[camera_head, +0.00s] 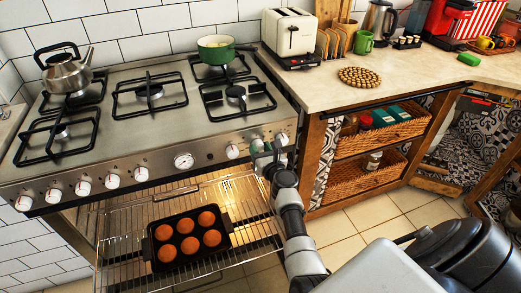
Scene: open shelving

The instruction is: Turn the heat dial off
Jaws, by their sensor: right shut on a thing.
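The stove's steel front panel (210,152) carries a row of white dials, several at the left and a few at the right of a round gauge (184,161). My right gripper (266,153) is at the right end of this row, shut on a heat dial (257,146). The gripper's fingers partly hide the dial, and its exact turn position is too small to read. Another white dial (281,139) is close beside the gripper on the right. My left gripper is not in view.
Below the panel, a dark muffin tray (150,243) with several browned muffins rests on the extended oven rack (115,250), in warm light. A kettle (66,72) and a green pot (215,52) stand on the hob. Wicker-basket shelving (330,150) is to the right.

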